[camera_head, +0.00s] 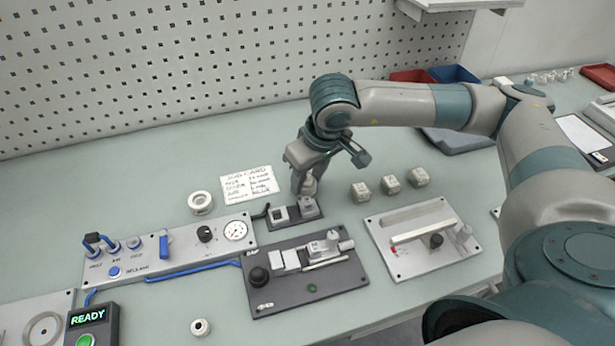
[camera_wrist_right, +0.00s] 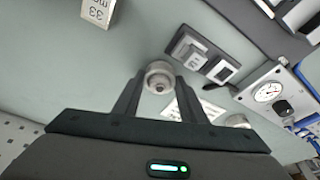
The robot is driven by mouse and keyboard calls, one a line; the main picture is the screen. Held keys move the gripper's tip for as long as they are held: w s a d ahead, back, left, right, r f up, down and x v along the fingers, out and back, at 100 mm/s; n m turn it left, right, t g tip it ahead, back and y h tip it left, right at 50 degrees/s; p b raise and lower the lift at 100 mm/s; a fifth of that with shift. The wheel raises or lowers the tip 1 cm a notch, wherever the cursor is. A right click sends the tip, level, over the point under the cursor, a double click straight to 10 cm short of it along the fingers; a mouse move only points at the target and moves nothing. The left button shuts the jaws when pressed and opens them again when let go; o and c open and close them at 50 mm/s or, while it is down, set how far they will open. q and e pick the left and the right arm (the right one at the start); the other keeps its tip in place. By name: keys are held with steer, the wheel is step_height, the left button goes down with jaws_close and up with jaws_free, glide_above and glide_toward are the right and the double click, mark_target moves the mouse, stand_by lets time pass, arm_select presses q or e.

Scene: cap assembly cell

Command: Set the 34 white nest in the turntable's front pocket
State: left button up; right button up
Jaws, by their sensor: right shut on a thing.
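My right gripper (camera_head: 305,189) points down over a small dark two-place holder (camera_head: 283,223). It is shut on a round pale part (camera_wrist_right: 160,77) with a hole in its middle, which shows between the fingertips in the wrist view. No number can be read on this part. A pale block (camera_wrist_right: 190,51) sits in one place of the holder; its marking is too blurred to read. A grey plate with a round ring (camera_head: 42,329), perhaps the turntable, is cut off at the lower left; no front pocket can be made out. My left gripper is out of view.
Three pale blocks (camera_head: 390,184) stand right of the holder; the wrist view shows one marked 33 (camera_wrist_right: 97,11). White rings lie near the job card (camera_head: 249,185) and at the front (camera_head: 200,327). A control panel (camera_head: 140,255) and two fixture plates (camera_head: 340,282) (camera_head: 385,262) fill the front.

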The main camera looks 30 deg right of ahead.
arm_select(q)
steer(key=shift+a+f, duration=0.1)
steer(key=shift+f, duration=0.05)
arm_select(e)
steer(key=shift+f, duration=0.1)
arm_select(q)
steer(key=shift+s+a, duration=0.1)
arm_select(e)
steer(key=o, duration=1.1)
steer(key=shift+c, duration=0.2)
steer(key=shift+r, duration=0.25)
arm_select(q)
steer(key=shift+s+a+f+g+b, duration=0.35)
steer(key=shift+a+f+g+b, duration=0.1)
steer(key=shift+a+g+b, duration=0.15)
arm_select(e)
steer(key=v, duration=1.2)
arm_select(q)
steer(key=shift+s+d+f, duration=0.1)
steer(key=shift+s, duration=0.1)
